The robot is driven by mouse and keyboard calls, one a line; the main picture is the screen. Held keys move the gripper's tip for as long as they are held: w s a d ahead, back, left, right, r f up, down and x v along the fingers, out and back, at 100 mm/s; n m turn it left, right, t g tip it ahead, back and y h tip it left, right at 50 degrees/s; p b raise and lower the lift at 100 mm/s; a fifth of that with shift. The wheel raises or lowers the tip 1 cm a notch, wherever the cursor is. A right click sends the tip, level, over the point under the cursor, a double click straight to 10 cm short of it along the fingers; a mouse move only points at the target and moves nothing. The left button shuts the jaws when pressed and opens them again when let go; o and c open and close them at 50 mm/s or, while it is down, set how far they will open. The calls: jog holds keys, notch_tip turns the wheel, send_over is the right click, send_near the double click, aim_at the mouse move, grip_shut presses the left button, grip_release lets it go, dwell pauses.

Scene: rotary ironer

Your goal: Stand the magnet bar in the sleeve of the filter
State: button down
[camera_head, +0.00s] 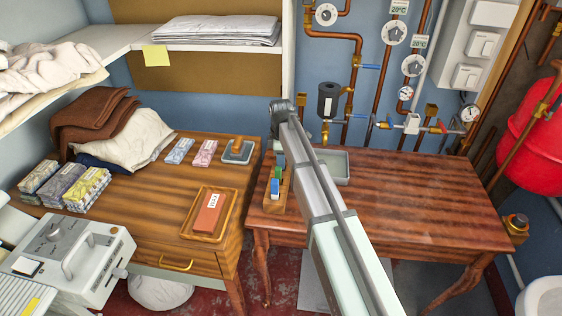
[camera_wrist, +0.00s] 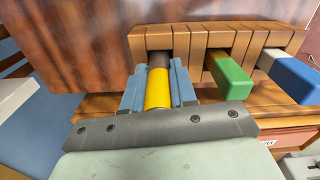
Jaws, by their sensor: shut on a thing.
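My gripper (camera_wrist: 158,76) is shut on a yellow-handled bar (camera_wrist: 158,92), one blue-grey finger on each side of it. The bar's dark far end is at a slot of the wooden rack (camera_wrist: 190,38); how deep it sits there I cannot tell. The rack also shows in the head view (camera_head: 268,202), but my arm hides the gripper and yellow bar there. The filter seems to be the black canister (camera_head: 328,100) on the wall pipes, with a white label and brass fitting below. Its sleeve opening cannot be made out.
A green bar (camera_wrist: 231,72) and a blue bar (camera_wrist: 293,76) stand in the rack beside the yellow one. A grey tray (camera_head: 341,168) lies behind my arm on the right table (camera_head: 430,190). Pipes and gauges line the wall. The table's right side is clear.

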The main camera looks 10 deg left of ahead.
notch_tip(320, 180, up, 9)
jog(key=shift+f, duration=0.15)
jog(key=shift+d+r, duration=0.1)
jog(key=shift+r, duration=0.3)
jog(key=s+d+f+m, duration=0.2)
jog(key=s+d+m, duration=0.3)
jog(key=d, duration=0.4)
jog(key=s+d+f+m, duration=0.1)
jog(key=s+d+m, duration=0.1)
jog(key=d+m, duration=0.7)
jog(key=s+d+f+m, duration=0.2)
jog(key=s+d+m, duration=0.25)
jog(key=d, duration=0.55)
jog(key=w+d+r+m, duration=0.3)
jog(key=w+d+m, duration=0.1)
jog(key=w, duration=0.2)
jog(key=shift+f, duration=4.6)
jog(key=shift+f, duration=0.15)
jog(key=c, duration=0.9)
grip_release()
